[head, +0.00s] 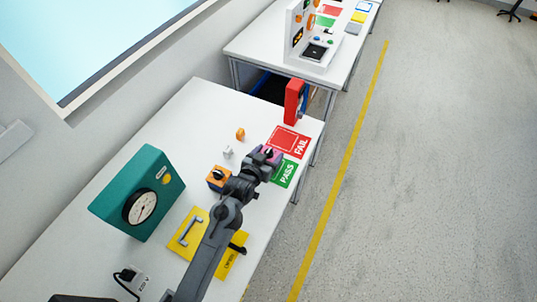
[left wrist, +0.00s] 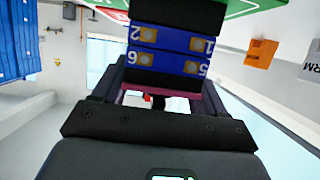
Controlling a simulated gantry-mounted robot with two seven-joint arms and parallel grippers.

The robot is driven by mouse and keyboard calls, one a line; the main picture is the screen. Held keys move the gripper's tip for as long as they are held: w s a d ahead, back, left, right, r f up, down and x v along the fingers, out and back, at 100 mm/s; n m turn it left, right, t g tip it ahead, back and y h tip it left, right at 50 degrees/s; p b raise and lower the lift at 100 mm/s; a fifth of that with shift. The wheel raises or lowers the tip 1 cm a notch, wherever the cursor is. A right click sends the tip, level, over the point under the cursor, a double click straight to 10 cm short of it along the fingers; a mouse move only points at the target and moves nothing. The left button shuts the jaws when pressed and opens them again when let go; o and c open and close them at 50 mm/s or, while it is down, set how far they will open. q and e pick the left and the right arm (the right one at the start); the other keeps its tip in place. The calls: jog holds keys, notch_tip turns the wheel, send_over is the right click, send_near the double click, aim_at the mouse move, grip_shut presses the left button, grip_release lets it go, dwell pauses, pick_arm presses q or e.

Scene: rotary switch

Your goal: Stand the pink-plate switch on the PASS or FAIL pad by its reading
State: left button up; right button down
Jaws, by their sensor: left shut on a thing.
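My left gripper (head: 262,160) is shut on the pink-plate switch (head: 270,153), which is largely hidden by the gripper in the head view. In the left wrist view the switch (left wrist: 174,62) shows blue and black stacked layers with numbered terminals, and a pink edge close to the jaws. It is at the boundary of the red FAIL pad (head: 287,138) and the green PASS pad (head: 286,175). Green surface also shows behind it in the left wrist view. I cannot tell whether it touches a pad. Its knob reading is not legible. My right gripper is out of view.
An orange-plate switch (head: 219,177) stands left of the gripper. A teal dial meter (head: 165,177) and a yellow board (head: 187,246) with a handle lie nearer. Small grey (head: 228,152) and orange (head: 240,134) pieces and a red upright box (head: 292,104) stand farther back.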

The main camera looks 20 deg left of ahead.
pick_arm(q)
jog(key=o, duration=1.3)
jog(key=shift+f, duration=0.1)
jog(key=shift+s+r, duration=0.2)
jog(key=p+v, duration=0.2)
jog(key=v, duration=0.9)
jog(key=shift+s+a+r, duration=0.1)
jog(key=shift+s+r, duration=0.05)
jog(key=shift+s, duration=0.15)
